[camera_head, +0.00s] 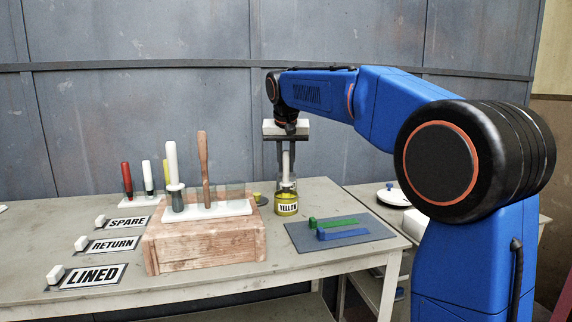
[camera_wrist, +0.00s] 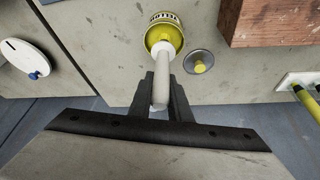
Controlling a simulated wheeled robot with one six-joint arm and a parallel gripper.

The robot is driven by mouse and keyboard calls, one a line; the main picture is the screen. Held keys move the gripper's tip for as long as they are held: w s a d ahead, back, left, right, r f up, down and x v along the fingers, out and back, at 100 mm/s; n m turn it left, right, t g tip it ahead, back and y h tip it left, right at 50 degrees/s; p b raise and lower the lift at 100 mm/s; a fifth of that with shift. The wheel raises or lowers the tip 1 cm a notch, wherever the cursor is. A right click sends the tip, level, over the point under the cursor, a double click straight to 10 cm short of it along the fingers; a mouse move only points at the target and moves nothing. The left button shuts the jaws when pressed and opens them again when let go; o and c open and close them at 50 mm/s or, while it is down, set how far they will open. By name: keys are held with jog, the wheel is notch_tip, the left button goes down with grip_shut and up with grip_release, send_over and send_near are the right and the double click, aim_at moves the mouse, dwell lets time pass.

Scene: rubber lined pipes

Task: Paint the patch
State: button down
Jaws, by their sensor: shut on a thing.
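My gripper (camera_head: 287,150) points down over the yellow paint can (camera_head: 286,204) labelled "YELLOW". It is shut on the pale handle of a brush (camera_head: 287,168), held upright. In the wrist view my gripper (camera_wrist: 161,100) grips the same brush (camera_wrist: 162,75), and its lower end reaches into the mouth of the yellow can (camera_wrist: 165,33). The brush tip is hidden in or behind the can rim. Which surface is the patch I cannot tell.
A reddish wooden block (camera_head: 205,245) bears a white tray (camera_head: 205,210) with upright handled tools. A grey mat (camera_head: 335,236) holds a green bar and a blue bar. Labels LINED (camera_head: 92,275), RETURN (camera_head: 112,244) and SPARE (camera_head: 127,222) lie left. A round lid (camera_wrist: 201,62) lies beside the can.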

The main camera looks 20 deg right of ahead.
jog(key=shift+f, duration=0.55)
dwell(1.7)
notch_tip(320, 180, up, 7)
dwell(1.1)
dwell(0.4)
